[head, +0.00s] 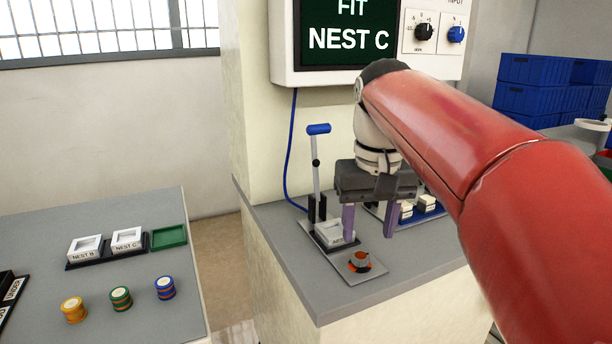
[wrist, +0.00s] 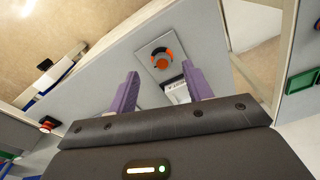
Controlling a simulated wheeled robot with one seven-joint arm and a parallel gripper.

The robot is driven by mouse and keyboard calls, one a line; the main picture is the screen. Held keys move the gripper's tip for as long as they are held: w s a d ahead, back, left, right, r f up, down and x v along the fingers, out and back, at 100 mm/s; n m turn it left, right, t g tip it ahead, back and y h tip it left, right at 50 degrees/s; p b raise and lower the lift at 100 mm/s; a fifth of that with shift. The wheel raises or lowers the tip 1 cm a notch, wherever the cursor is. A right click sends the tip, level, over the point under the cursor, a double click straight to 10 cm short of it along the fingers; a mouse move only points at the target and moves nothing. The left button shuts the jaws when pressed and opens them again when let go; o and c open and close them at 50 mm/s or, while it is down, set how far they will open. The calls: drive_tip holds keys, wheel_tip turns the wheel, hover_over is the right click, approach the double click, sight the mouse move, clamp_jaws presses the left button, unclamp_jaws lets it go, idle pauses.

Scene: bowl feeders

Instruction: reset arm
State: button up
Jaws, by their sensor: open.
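My gripper (head: 367,222) hangs from my red arm over the grey counter, pointing down, with its purple fingers apart and nothing between them that I can make out. In the head view it is above a white nest block (head: 333,234) in the clamp fixture and a round orange-and-black knob (head: 360,261) on a grey plate. In the wrist view the fingers (wrist: 160,90) are spread, with the orange-and-black knob (wrist: 162,57) beyond them and part of the white block (wrist: 177,92) between them in the picture.
The clamp's blue-handled lever (head: 317,150) stands upright just left of my gripper. A blue tray (head: 428,212) with white parts is behind it. A screen (head: 349,30) reads FIT NEST C. On the left table are NEST B (head: 84,249), NEST C (head: 127,240), a green tray (head: 169,237) and coloured stacks (head: 121,299).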

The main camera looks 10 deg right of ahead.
drive_tip(key=s+f+t, duration=0.4)
drive_tip(key=s+f, duration=1)
drive_tip(key=f, duration=0.2)
drive_tip(key=shift+t, duration=0.3)
